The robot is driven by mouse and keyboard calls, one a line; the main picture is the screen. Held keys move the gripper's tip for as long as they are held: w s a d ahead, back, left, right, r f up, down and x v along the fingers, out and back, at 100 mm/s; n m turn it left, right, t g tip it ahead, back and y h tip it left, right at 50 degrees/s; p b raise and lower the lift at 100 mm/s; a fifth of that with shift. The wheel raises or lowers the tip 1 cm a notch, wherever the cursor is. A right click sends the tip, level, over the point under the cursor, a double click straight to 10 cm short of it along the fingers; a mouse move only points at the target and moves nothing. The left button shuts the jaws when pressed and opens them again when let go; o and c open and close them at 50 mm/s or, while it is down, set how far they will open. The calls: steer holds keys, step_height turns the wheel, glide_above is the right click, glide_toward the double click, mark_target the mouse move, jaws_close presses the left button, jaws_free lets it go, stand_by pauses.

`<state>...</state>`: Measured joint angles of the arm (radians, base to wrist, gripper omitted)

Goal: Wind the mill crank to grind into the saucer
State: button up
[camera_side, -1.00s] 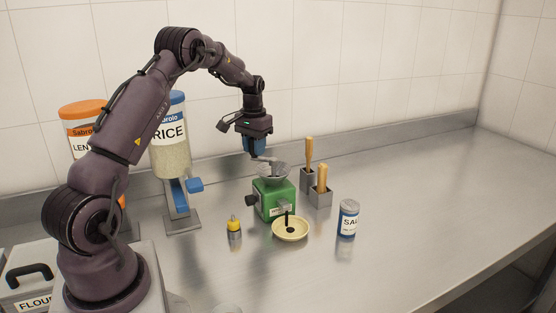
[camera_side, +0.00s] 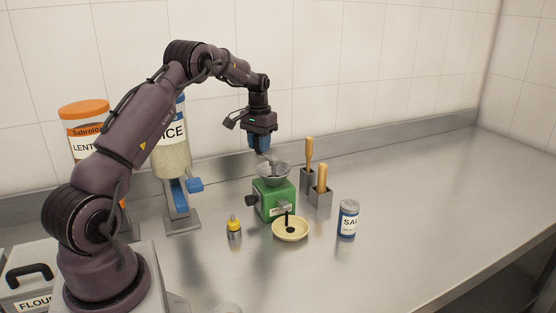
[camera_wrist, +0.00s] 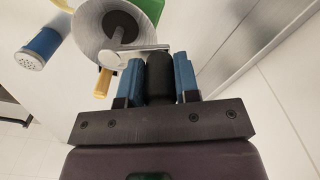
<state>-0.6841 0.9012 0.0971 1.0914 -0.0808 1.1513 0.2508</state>
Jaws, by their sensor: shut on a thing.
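The green mill (camera_side: 273,203) stands on the steel counter with a grey funnel-shaped hopper (camera_side: 275,174) on top. In the wrist view, the metal crank arm (camera_wrist: 142,49) runs from the hopper's centre to a black knob (camera_wrist: 159,75). My gripper (camera_side: 263,150) is above the hopper; in the wrist view its blue fingers (camera_wrist: 157,70) are shut on the knob, one on each side. The cream saucer (camera_side: 301,236) sits in front of the mill, beneath its spout. A dark patch lies in the saucer, with a dark streak above it. My gripper partly hides the crank in the side view.
A salt can (camera_side: 348,218) stands right of the saucer and a small yellow-topped jar (camera_side: 234,228) left of it. Wooden-handled tools stand in grey holders (camera_side: 320,197) behind right. A rice dispenser (camera_side: 172,150) is behind left. The counter's right side is clear.

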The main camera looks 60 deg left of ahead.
steer(key=shift+w+d+r, duration=0.1)
steer(key=shift+w+d, duration=0.05)
steer(key=shift+w, duration=1.15)
steer(key=shift+w, duration=1)
